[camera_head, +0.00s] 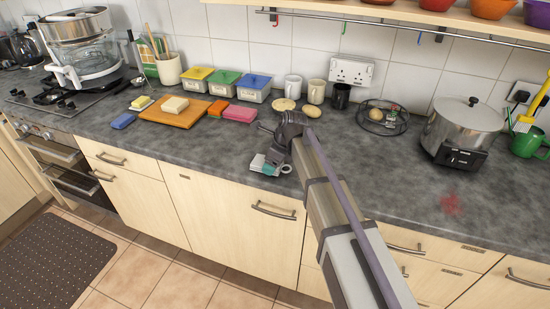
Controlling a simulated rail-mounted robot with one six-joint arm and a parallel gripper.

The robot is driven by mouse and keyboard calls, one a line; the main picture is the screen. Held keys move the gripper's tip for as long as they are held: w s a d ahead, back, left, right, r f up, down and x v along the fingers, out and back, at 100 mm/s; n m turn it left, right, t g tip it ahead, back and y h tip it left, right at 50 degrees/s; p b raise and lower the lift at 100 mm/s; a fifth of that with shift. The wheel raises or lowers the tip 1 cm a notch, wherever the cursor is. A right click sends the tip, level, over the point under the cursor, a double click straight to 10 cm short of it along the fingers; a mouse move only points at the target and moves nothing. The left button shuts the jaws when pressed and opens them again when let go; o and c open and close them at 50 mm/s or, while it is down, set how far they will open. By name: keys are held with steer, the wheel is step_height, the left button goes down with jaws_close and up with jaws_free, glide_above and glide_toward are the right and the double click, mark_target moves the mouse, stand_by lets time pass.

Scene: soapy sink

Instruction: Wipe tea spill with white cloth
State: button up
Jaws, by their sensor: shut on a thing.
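A reddish spill (452,204) lies on the worktop near the front edge at the right, below the steel pot. It is well to the right of my gripper and apart from it.
The grey worktop (385,165) is mostly clear between gripper and spill. A steel pot (464,127) on a black hotplate stands behind the spill. A wire basket (382,124), mugs and lidded boxes line the back.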

steer(key=shift+s+a, duration=0.15)
steer(key=shift+s, duration=0.35)
steer(key=w, duration=0.2)
steer(key=w+d, duration=0.1)
steer(key=w, duration=0.1)
steer(key=shift+d, duration=0.15)
steer(key=shift+s, duration=0.2)
steer(key=shift+s+a, duration=0.3)
steer(key=shift+s, duration=0.45)
steer(key=shift+s+a, duration=0.25)
steer(key=shift+s, duration=0.5)
steer(key=shift+s+a+r+p, duration=0.1)
steer(key=shift+s+r+p, duration=0.05)
steer(key=shift+r+p, duration=0.7)
step_height(320, 180, up, 6)
steer(key=p, duration=0.5)
steer(key=shift+p, duration=0.4)
